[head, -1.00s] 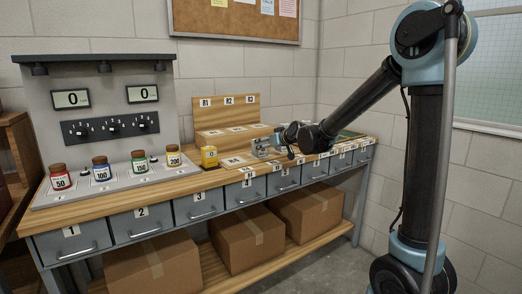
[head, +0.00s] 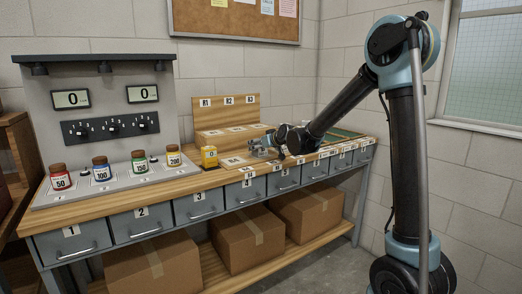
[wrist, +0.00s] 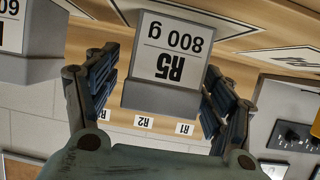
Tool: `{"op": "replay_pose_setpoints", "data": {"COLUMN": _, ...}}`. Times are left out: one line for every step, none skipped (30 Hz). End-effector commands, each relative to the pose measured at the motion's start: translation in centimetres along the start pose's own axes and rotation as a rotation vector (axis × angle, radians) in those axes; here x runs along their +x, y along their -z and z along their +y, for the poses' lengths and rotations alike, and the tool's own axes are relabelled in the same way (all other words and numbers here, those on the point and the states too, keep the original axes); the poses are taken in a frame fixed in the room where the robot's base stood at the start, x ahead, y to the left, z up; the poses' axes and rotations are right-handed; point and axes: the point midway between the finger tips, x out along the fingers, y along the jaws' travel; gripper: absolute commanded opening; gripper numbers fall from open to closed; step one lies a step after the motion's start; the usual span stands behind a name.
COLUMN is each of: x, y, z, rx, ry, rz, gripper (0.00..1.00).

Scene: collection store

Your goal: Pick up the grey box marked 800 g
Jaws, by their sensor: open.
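The grey box (wrist: 166,90) marked R5 and 800 g fills the upper middle of the wrist view, its white label upside down there. My gripper (wrist: 158,68) is open, with one finger to each side of the box in that view. Gaps show between the fingers and the box, and nothing is held. In the head view my gripper (head: 262,149) is low over the right part of the workbench (head: 115,207), and I cannot make out the box clearly there.
A second grey box (wrist: 28,40), its label partly cut off, stands left in the wrist view. A yellow box (head: 209,157) stands left of my gripper. A stepped wooden rack (head: 226,112) marked R1 to R3 is behind. Several jars (head: 101,169) stand on the console under two displays reading 0.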

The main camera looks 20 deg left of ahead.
Motion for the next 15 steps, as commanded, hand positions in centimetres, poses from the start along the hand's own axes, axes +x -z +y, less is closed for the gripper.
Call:
{"op": "replay_pose_setpoints", "data": {"x": -0.01, "y": 0.00, "z": 0.00, "rx": 0.000, "ry": 0.000, "rz": 0.000, "gripper": 0.75}}
{"op": "replay_pose_setpoints", "data": {"x": -0.01, "y": -0.01, "z": 0.00, "rx": 0.000, "ry": 0.000, "rz": 0.000, "gripper": 0.70}}
{"op": "replay_pose_setpoints", "data": {"x": -0.02, "y": -0.01, "z": -0.01, "rx": 0.000, "ry": 0.000, "rz": 0.000, "gripper": 0.61}}
{"op": "replay_pose_setpoints", "data": {"x": -0.02, "y": -0.01, "z": -0.01, "rx": 0.000, "ry": 0.000, "rz": 0.000, "gripper": 0.55}}
{"op": "replay_pose_setpoints", "data": {"x": -0.02, "y": -0.01, "z": 0.00, "rx": 0.000, "ry": 0.000, "rz": 0.000, "gripper": 0.48}}
{"op": "replay_pose_setpoints", "data": {"x": -0.02, "y": -0.01, "z": 0.00, "rx": 0.000, "ry": 0.000, "rz": 0.000, "gripper": 0.39}}
{"op": "replay_pose_setpoints", "data": {"x": -0.03, "y": -0.01, "z": 0.00, "rx": 0.000, "ry": 0.000, "rz": 0.000, "gripper": 0.32}}
{"op": "replay_pose_setpoints", "data": {"x": -0.03, "y": -0.01, "z": 0.00, "rx": 0.000, "ry": 0.000, "rz": 0.000, "gripper": 0.25}}
{"op": "replay_pose_setpoints", "data": {"x": -0.03, "y": -0.01, "z": 0.00, "rx": 0.000, "ry": 0.000, "rz": 0.000, "gripper": 0.18}}
{"op": "replay_pose_setpoints", "data": {"x": -0.03, "y": -0.01, "z": 0.00, "rx": 0.000, "ry": 0.000, "rz": 0.000, "gripper": 0.18}}
{"op": "replay_pose_setpoints", "data": {"x": -0.04, "y": 0.01, "z": 0.00, "rx": 0.000, "ry": 0.000, "rz": 0.000, "gripper": 0.18}}
{"op": "replay_pose_setpoints", "data": {"x": -0.04, "y": 0.01, "z": 0.00, "rx": 0.000, "ry": 0.000, "rz": 0.000, "gripper": 0.18}}
{"op": "replay_pose_setpoints", "data": {"x": -0.04, "y": 0.01, "z": 0.01, "rx": 0.000, "ry": 0.000, "rz": 0.000, "gripper": 0.18}}
{"op": "replay_pose_setpoints", "data": {"x": -0.04, "y": 0.01, "z": 0.01, "rx": 0.000, "ry": 0.000, "rz": 0.000, "gripper": 0.18}}
{"op": "replay_pose_setpoints", "data": {"x": -0.04, "y": 0.01, "z": 0.01, "rx": 0.000, "ry": 0.000, "rz": 0.000, "gripper": 0.18}}
